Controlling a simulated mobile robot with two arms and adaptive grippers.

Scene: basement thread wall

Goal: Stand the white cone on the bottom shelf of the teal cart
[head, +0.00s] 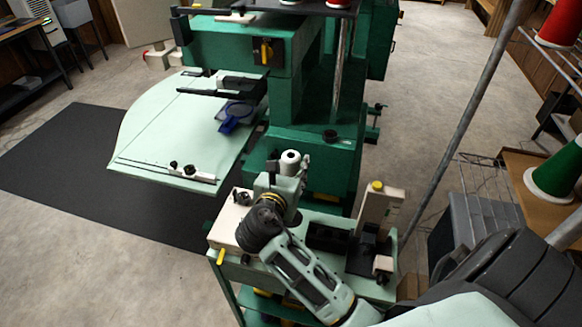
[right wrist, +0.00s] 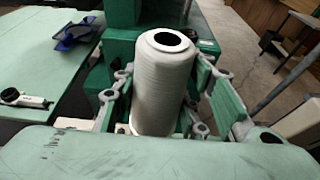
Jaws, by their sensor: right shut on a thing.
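The white cone (head: 290,158) stands roughly upright in my right gripper (head: 287,180), above the teal cart in the head view. In the right wrist view the white cone (right wrist: 163,85) shows its dark top hole. The green-padded fingers of my right gripper (right wrist: 165,95) are shut on it from both sides. The teal cart (head: 228,283) is below, its top partly covered by my right arm. A lower shelf (head: 262,305) shows in part with yellow items near it; most of the lower levels is hidden. My left gripper is out of view.
The cart's top holds a white box (head: 229,222) at left and a beige device (head: 378,208) at right. A large green machine (head: 312,100) with a pale table (head: 165,130) stands behind. A grey slanted pole (head: 455,125) rises at right.

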